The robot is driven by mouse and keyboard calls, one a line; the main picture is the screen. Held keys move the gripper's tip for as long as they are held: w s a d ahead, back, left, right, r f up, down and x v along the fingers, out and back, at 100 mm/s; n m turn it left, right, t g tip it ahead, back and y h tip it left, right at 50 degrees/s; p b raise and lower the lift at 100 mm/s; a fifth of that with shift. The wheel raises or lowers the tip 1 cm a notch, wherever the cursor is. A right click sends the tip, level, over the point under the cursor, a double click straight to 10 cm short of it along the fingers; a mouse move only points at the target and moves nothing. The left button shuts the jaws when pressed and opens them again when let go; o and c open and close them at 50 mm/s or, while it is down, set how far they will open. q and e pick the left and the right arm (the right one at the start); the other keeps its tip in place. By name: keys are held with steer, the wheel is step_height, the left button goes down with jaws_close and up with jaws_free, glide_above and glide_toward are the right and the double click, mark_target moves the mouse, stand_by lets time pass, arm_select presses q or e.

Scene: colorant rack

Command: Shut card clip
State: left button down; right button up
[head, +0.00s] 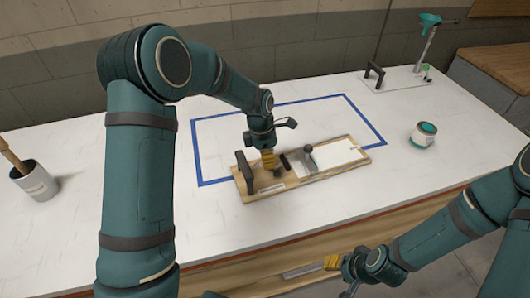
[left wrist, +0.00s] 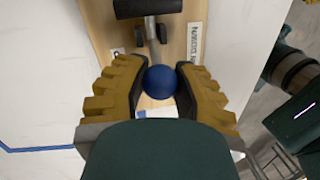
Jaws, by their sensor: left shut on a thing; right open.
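My left gripper (head: 268,160) reaches down over the board's left half. In the left wrist view, its yellow fingers are shut on a blue ball knob (left wrist: 159,82). A metal lever (left wrist: 153,38) runs from behind the knob toward a dark bar (left wrist: 147,8). The gripper hides the knob in the head view. A dark upright handle (head: 244,172) stands at the board's left end. My right gripper (head: 332,262) is open and empty, off the table's front edge.
A small white and teal tin (head: 423,135) stands right of the board. A stand with a teal funnel (head: 430,20) is at the back right. A cup with a wooden stick (head: 36,182) is at the far left.

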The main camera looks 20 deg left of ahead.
arm_select(q)
steer(key=y+p, duration=0.1)
steer(key=w+d+g+p, duration=0.1)
steer(key=shift+d+r+y+p, duration=0.1)
steer(key=shift+r+y+p, duration=0.2)
steer(key=shift+r+y, duration=0.1)
steer(key=shift+w+d+f+g+y+p, duration=0.15)
steer(key=shift+w+d+g+y+p, duration=0.2)
steer(key=shift+g+y+p, duration=0.35)
arm_select(e)
steer(key=shift+w+d+r, duration=0.1)
steer(key=shift+w+r, duration=0.15)
steer(key=shift+r, duration=1.05)
steer(key=shift+w+r, duration=0.2)
steer(key=shift+r, duration=1.1)
